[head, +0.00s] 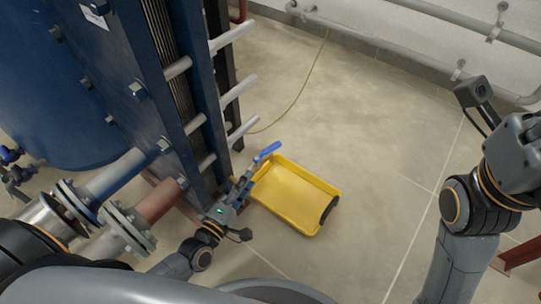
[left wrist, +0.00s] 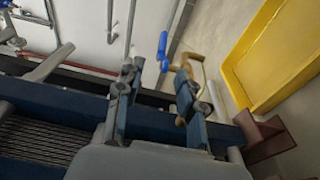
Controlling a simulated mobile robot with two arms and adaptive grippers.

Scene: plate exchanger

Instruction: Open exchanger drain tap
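The drain tap has a blue lever (head: 268,151), low at the plate exchanger's right side in the head view. In the left wrist view the blue lever (left wrist: 162,46) stands out beside the brass tap body (left wrist: 188,60). My left gripper (head: 246,178) is at the tap, just below the lever in the head view. In the left wrist view its two fingers (left wrist: 158,72) are apart, with the lever showing beyond and between the tips. I cannot tell whether a finger touches the tap. My right arm shows at the right, but its gripper is outside the picture.
The blue plate exchanger (head: 150,80) with pale tie rods stands at the left, with flanged pipes (head: 125,222) at its front. A yellow tray (head: 328,190) lies on the floor below the tap. Wall pipes run along the back. The floor right of the tray is clear.

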